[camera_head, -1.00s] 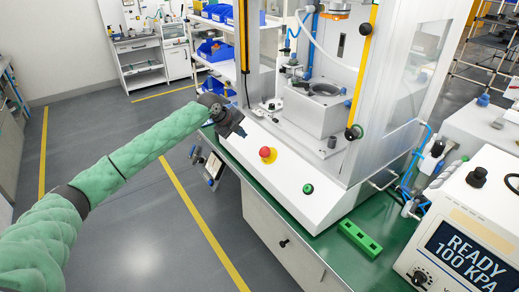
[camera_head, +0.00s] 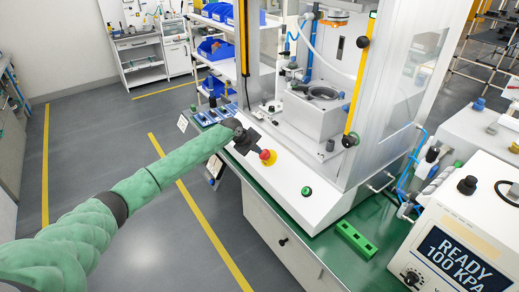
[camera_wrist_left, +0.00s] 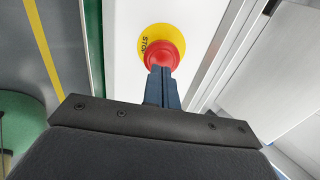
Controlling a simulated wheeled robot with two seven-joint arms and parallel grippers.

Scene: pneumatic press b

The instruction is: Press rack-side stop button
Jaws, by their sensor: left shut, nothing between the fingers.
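A red stop button (camera_head: 267,156) on a yellow disc sits on the white sloping front panel (camera_head: 290,188) of the press. In the left wrist view the red button (camera_wrist_left: 162,55) shows close up, with its yellow ring (camera_wrist_left: 147,34) lettered as a stop. My left gripper (camera_head: 256,147) is shut and empty, just left of the button in the head view. In the wrist view its dark fingertips (camera_wrist_left: 162,72) overlap the button's lower edge. I cannot tell whether they touch it. My right gripper is not in view.
A green button (camera_head: 307,191) sits lower right on the panel. The press's clear guard and yellow-edged post (camera_head: 361,85) rise behind. A green block (camera_head: 356,239) lies on the green bench (camera_head: 312,228). A pressure box (camera_head: 470,215) reads READY 100 KPA. Blue bins (camera_head: 213,50) fill the rack behind.

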